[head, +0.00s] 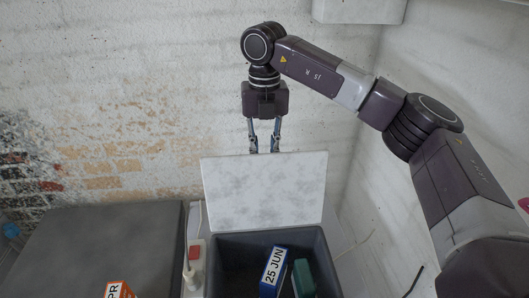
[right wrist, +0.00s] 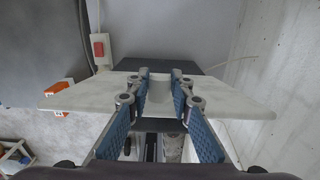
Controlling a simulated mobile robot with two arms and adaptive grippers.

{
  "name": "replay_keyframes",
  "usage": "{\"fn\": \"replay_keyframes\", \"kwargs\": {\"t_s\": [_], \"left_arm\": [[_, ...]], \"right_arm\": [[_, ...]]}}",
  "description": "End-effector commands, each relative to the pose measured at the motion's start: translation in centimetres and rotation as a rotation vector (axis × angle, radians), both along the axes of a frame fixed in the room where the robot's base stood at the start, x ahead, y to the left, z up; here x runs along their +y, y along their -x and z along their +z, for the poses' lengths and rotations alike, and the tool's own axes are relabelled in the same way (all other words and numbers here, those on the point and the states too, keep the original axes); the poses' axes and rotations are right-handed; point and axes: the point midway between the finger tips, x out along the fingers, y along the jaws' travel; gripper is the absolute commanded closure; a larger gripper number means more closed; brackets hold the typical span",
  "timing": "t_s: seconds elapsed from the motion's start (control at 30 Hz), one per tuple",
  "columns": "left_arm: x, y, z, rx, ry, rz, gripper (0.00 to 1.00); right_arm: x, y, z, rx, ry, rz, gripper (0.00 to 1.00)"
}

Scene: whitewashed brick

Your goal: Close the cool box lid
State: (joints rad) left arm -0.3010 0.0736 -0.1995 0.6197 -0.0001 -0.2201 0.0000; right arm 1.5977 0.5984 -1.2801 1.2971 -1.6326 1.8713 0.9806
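The cool box (head: 225,245) is a dark grey open box at the bottom centre of the head view. Its white marbled lid (head: 265,190) stands raised at the back of the box, leaning up. A blue pack labelled "25 JUN" (head: 272,270) and a green item (head: 303,279) are inside. My right gripper (head: 264,150) points down at the lid's top edge, its fingertips at or just behind it; contact is unclear. In the right wrist view its fingers (right wrist: 161,78) are apart with nothing clearly gripped, over the lid (right wrist: 240,104). My left gripper is not in view.
A grey surface (head: 100,245) lies left of the box. A power strip with a red switch (head: 194,257) and cables sits between them. An orange-and-white labelled item (head: 118,290) is at the bottom edge.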

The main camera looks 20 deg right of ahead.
Motion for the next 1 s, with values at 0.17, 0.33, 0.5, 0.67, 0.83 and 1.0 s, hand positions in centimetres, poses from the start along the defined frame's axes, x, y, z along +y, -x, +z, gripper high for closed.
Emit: {"fn": "replay_keyframes", "kwargs": {"t_s": [0.17, 0.33, 0.5, 0.67, 0.83, 1.0], "left_arm": [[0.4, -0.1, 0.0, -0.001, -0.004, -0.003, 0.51], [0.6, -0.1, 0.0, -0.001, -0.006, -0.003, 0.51], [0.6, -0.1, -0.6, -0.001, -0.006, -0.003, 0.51], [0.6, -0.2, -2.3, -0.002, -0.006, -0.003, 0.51], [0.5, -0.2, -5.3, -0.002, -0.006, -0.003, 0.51], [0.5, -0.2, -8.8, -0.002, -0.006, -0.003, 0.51]], "right_arm": [[-0.1, 0.0, 0.0, 0.0, 0.001, -0.001, 1.0], [0.0, 0.0, 0.1, -0.001, 0.0, -0.001, 1.0], [0.1, 0.2, 0.0, -0.015, 0.003, 0.002, 1.0], [0.3, 1.1, 0.0, -0.058, 0.015, 0.003, 1.0], [0.8, 2.6, 0.0, -0.138, 0.039, 0.005, 1.0], [1.4, 4.8, 0.2, -0.241, 0.068, 0.005, 1.0]]}}
